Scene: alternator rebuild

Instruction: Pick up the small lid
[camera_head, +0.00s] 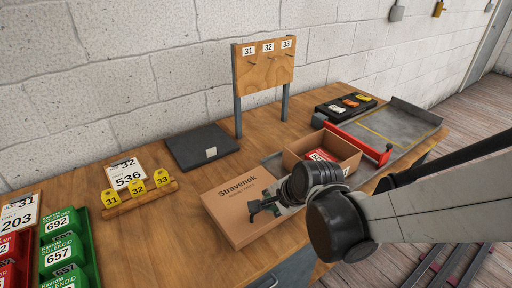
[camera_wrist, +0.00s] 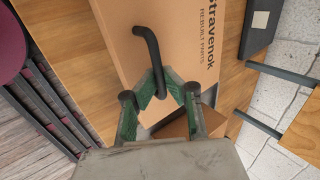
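A brown cardboard piece printed "Stravenok" (camera_head: 225,203) lies flat near the bench's front edge. It looks like a lid or closed box; I cannot tell which. It fills the upper middle of the wrist view (camera_wrist: 200,60). No other clear lid shows. My gripper (camera_head: 262,207) hangs over its right part, and contact cannot be judged. In the wrist view the green-padded fingers (camera_wrist: 168,80) draw together around a black bent rod (camera_wrist: 148,42), which reaches out over the cardboard. The rod looks held between them.
An open cardboard box (camera_head: 350,153) with a red item stands right of my gripper. Behind are a dark flat case (camera_head: 195,155), a hook board (camera_head: 262,80) on posts, and a grey tray (camera_head: 405,115) with a red bar. Green bins (camera_head: 70,282) stand left. Bare wood lies left of the cardboard.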

